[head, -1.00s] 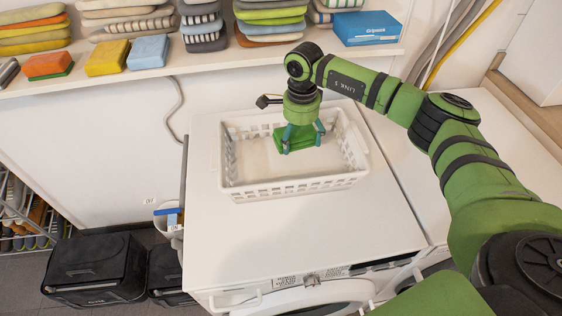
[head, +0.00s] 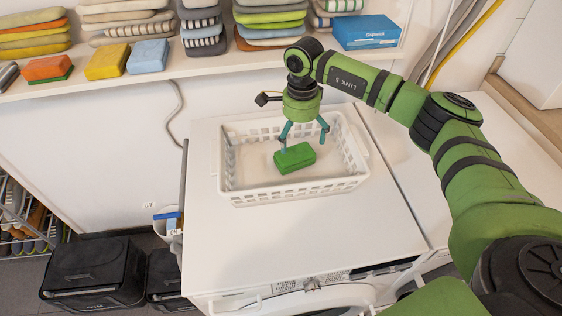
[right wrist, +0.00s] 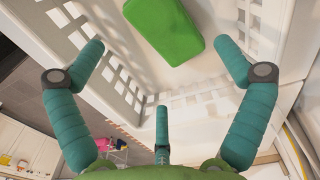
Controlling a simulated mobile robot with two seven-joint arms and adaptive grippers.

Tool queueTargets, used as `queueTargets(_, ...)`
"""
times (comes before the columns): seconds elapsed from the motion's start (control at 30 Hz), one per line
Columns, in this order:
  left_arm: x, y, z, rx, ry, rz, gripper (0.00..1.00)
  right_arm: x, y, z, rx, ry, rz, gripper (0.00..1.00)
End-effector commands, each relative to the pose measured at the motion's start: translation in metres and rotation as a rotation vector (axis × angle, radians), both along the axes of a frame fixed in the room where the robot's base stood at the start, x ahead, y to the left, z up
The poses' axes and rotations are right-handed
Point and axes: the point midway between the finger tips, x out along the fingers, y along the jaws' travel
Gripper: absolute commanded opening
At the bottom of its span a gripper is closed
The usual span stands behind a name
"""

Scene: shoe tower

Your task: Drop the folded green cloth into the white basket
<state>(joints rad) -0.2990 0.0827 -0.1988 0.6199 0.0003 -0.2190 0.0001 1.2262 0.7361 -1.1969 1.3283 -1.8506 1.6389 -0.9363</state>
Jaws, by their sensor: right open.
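The folded green cloth (head: 295,158) is inside the white basket (head: 295,192), within its walls; it also shows in the right wrist view (right wrist: 165,28), apart from the fingers. The basket stands on a white machine top, and its lattice wall shows in the right wrist view (right wrist: 108,75). My right gripper (head: 305,138) is above the basket, open and empty, with its teal fingers spread over the cloth. Its fingers also show wide apart in the right wrist view (right wrist: 165,60). My left gripper is not in view.
A shelf (head: 200,67) at the back holds stacks of folded cloths and a blue box (head: 366,31). Black bins (head: 95,268) and a shoe rack (head: 25,220) stand at lower left. The white machine top (head: 300,235) in front of the basket is clear.

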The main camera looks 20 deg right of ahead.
Motion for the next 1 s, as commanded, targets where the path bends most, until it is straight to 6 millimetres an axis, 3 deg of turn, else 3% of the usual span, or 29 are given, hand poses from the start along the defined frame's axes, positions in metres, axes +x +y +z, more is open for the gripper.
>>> queueTargets(0.2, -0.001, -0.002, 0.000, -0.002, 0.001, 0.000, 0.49, 0.001, 0.000, 0.050, 0.000, -0.005, 0.001, 1.00)
queueTargets(0.4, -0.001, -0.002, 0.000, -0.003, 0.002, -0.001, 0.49, 0.000, 0.000, 0.083, 0.001, -0.002, 0.001, 1.00)
queueTargets(0.6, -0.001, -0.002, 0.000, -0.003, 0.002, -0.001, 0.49, 0.000, 0.000, 0.095, 0.000, 0.000, 0.001, 1.00)
queueTargets(1.0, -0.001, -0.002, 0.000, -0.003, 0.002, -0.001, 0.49, 0.000, 0.000, 0.096, 0.000, 0.001, 0.001, 1.00)
